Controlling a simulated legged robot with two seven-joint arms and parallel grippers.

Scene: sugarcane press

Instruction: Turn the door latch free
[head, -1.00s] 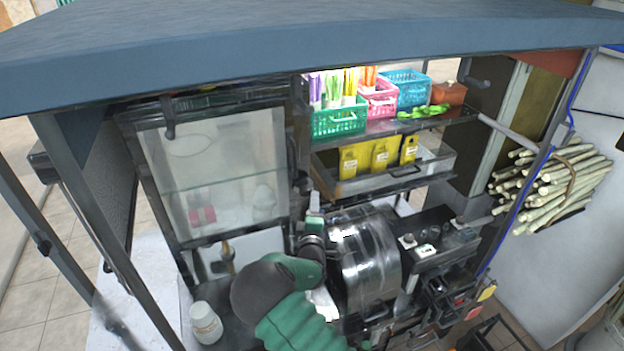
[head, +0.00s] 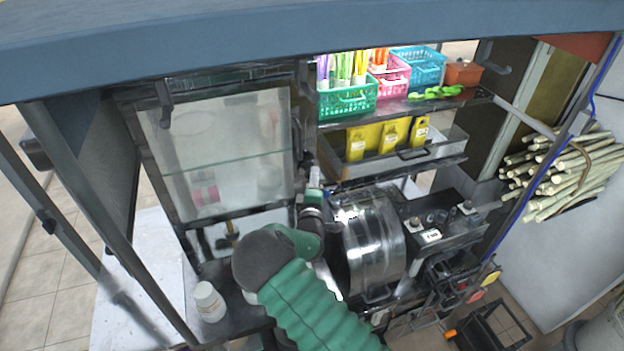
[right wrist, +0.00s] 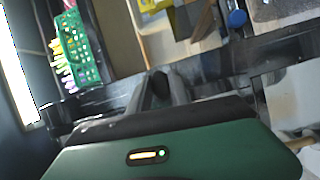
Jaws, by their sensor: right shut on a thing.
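The glass cabinet door (head: 215,150) is in the left half of the head view and looks closed in its dark frame. The dark door latch (head: 307,158) sits at the door's right edge, partly hidden by my gripper. My right gripper (head: 312,178), on the green arm, is at the latch. In the right wrist view my two grey fingers (right wrist: 163,88) are shut on a dark upright piece that looks like the latch handle (right wrist: 159,82). How far the latch is turned cannot be told. My left gripper is in neither view.
A shiny metal press drum (head: 370,245) stands just right of my arm. Above it are a tray with yellow cartons (head: 390,137) and a shelf with a green basket (head: 348,104). A white jar (head: 209,301) stands left of my arm. A blue roof (head: 300,45) overhangs the front.

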